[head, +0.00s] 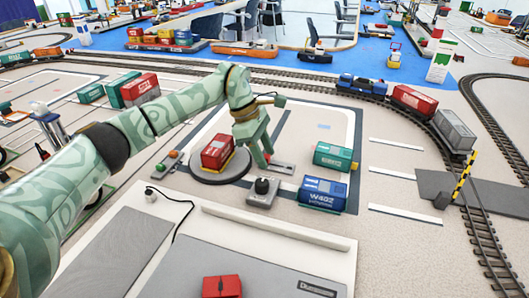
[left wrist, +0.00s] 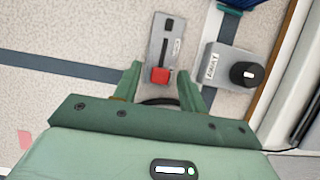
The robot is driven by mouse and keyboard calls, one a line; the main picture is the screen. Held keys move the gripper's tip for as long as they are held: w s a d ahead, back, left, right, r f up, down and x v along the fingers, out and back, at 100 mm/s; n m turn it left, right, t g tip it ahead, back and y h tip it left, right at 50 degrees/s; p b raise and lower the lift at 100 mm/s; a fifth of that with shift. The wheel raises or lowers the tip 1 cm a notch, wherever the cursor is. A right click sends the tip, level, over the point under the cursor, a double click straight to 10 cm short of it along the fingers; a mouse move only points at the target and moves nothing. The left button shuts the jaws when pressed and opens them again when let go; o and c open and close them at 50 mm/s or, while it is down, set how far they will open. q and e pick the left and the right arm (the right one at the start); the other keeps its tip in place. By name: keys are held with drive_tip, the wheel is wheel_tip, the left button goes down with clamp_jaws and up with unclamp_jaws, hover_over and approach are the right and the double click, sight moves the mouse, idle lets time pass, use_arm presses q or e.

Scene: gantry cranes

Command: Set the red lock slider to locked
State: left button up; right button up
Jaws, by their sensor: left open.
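The red lock slider (left wrist: 160,76) is a small red block on a narrow grey plate (left wrist: 166,36) with a dark slot. It sits at the slot's end nearest my gripper; a dark mark shows at the other end. In the head view the plate (head: 281,167) lies right of the turntable, with the slider mostly hidden by my fingers. My left gripper (left wrist: 160,85) is open, pointing down, its two fingers on either side of the slider in the left wrist view. I cannot tell whether they touch it. My right gripper is not in view.
A grey box with a black knob (left wrist: 243,74) stands right of the plate. A red container (head: 217,151) is on the round turntable to the left. A green container (head: 333,156) and a blue one (head: 322,191) stand to the right. Train tracks run behind.

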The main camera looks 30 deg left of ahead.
sight(286, 167)
use_arm(q)
clamp_jaws()
drive_tip(key=d, duration=0.2)
drive_tip(key=w+d+p, duration=0.1)
drive_tip(key=d, duration=0.1)
drive_tip(key=shift+r, duration=0.15)
drive_tip(key=shift+d, duration=0.1)
drive_tip(key=shift+c, duration=1)
unclamp_jaws()
drive_tip(key=shift+o, duration=1)
drive_tip(key=shift+w+d, duration=0.1)
